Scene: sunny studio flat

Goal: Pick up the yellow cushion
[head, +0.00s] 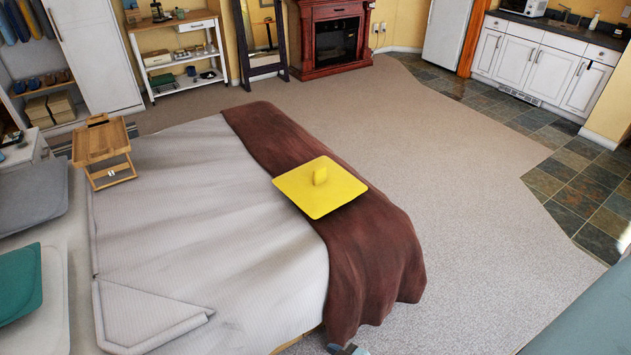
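The yellow cushion (318,196) is a flat, square yellow piece with a small upright yellow tab at its middle. It lies on the brown throw (370,250) across the foot of the bed, with its left corner reaching over the pale bedspread (200,240). Nothing touches it from above, and it is fully visible. Neither of my grippers can be made out in the head view.
A wooden tray table (101,150) stands on the bed's far left. Grey and teal pillows (20,282) lie at the left edge. A small grey-blue object (346,349) at the bottom edge is unclear. Open carpet (470,220) lies right of the bed. A blue-grey surface (590,315) fills the bottom right corner.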

